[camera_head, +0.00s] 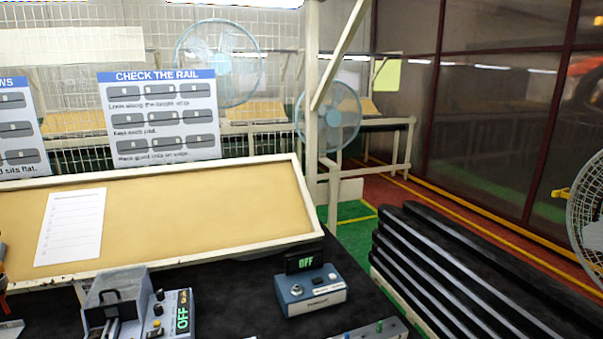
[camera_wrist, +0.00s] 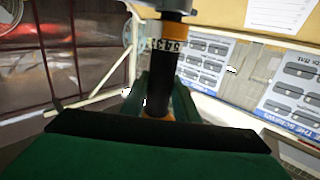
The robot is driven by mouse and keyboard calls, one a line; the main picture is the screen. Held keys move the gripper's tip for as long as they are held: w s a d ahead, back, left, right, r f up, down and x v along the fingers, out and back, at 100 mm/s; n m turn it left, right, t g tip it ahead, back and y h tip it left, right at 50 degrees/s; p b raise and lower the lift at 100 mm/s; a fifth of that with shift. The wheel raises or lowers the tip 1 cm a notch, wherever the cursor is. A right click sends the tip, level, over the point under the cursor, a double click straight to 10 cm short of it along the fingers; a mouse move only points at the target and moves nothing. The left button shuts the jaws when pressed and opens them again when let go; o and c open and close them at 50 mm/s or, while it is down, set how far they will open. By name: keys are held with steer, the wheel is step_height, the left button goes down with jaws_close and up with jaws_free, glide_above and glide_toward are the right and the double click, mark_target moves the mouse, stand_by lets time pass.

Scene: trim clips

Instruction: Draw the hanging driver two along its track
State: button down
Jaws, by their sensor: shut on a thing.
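In the wrist view, a hanging driver (camera_wrist: 159,84) with a dark shaft, an orange band and a pale collar with printed numbers runs down from the top edge. My gripper (camera_wrist: 160,108), with green fingers, is shut on its dark shaft. The lower end is hidden by the black and green part of my gripper at the bottom. I cannot tell from this view whether this is driver two. The track above is out of view. The head view does not show my gripper; only a cropped orange and dark item (camera_head: 3,265) shows at its left edge.
On the dark bench, a tan sloped board (camera_head: 190,210) stands behind a device with a green OFF display (camera_head: 182,315) and a blue box (camera_head: 311,291), also reading OFF. A post (camera_head: 312,90), fans and stacked dark strips (camera_head: 460,270) stand around the bench.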

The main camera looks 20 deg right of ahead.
steer(key=shift+d, duration=0.1)
steer(key=c, duration=1.3)
jaws_free()
steer(key=shift+a, duration=0.2)
steer(key=shift+s, duration=0.15)
steer(key=shift+s+a, duration=0.1)
steer(key=shift+s, duration=0.05)
steer(key=v, duration=1)
steer(key=shift+a, duration=0.2)
steer(key=shift+d, duration=0.2)
steer(key=shift+s+a, duration=0.15)
